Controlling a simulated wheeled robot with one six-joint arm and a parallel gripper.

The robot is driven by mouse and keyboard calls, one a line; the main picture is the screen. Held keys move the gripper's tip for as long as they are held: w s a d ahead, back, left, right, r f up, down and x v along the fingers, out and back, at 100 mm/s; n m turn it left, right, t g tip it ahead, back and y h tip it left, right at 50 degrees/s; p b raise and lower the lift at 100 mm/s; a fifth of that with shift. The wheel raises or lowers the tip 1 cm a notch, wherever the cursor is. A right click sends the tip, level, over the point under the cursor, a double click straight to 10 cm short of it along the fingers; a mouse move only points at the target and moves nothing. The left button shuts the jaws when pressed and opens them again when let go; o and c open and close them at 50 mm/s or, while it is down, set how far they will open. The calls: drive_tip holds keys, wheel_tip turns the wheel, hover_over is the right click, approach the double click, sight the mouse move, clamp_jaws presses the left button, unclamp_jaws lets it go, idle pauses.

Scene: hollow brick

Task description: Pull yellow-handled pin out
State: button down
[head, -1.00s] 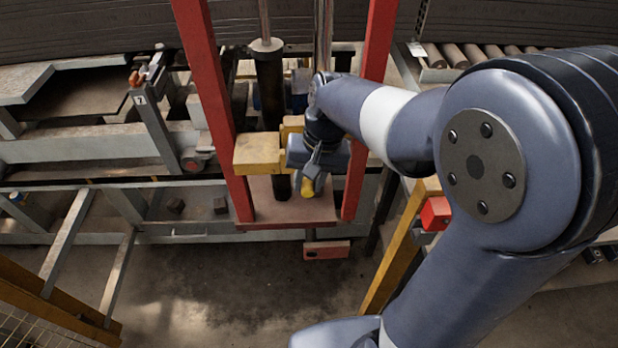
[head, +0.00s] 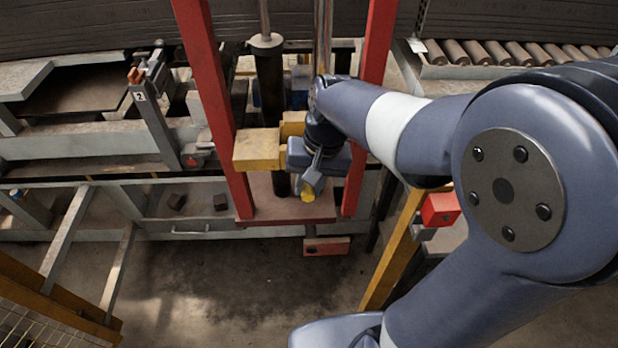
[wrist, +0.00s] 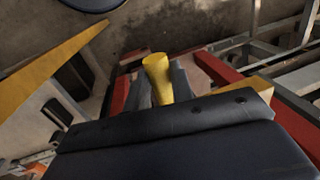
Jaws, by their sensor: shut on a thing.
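The yellow handle (head: 308,196) of the pin shows at the tip of my gripper (head: 310,180) in the head view, in front of the red frame's lower plate. In the wrist view the yellow handle (wrist: 157,80) stands up between the two grey fingers of my gripper (wrist: 160,88), which are shut on it. The handle's rounded end sticks out past the fingers. The pin's shaft is hidden behind my gripper, so I cannot tell how deep it sits. A yellow block (head: 257,150) is just left of my gripper.
Red uprights (head: 212,110) and (head: 372,95) flank my gripper closely. A dark cylinder (head: 269,85) stands behind the yellow block. A red box (head: 440,209) is on the right by a yellow post (head: 392,255). The floor (head: 220,290) in front is open.

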drive_tip(key=s+p, duration=0.1)
drive_tip(key=s, duration=1.1)
drive_tip(key=shift+a, duration=0.2)
idle(1.7)
drive_tip(key=s+p, duration=0.1)
drive_tip(key=s, duration=0.3)
drive_tip(key=shift+a, duration=0.1)
idle(0.5)
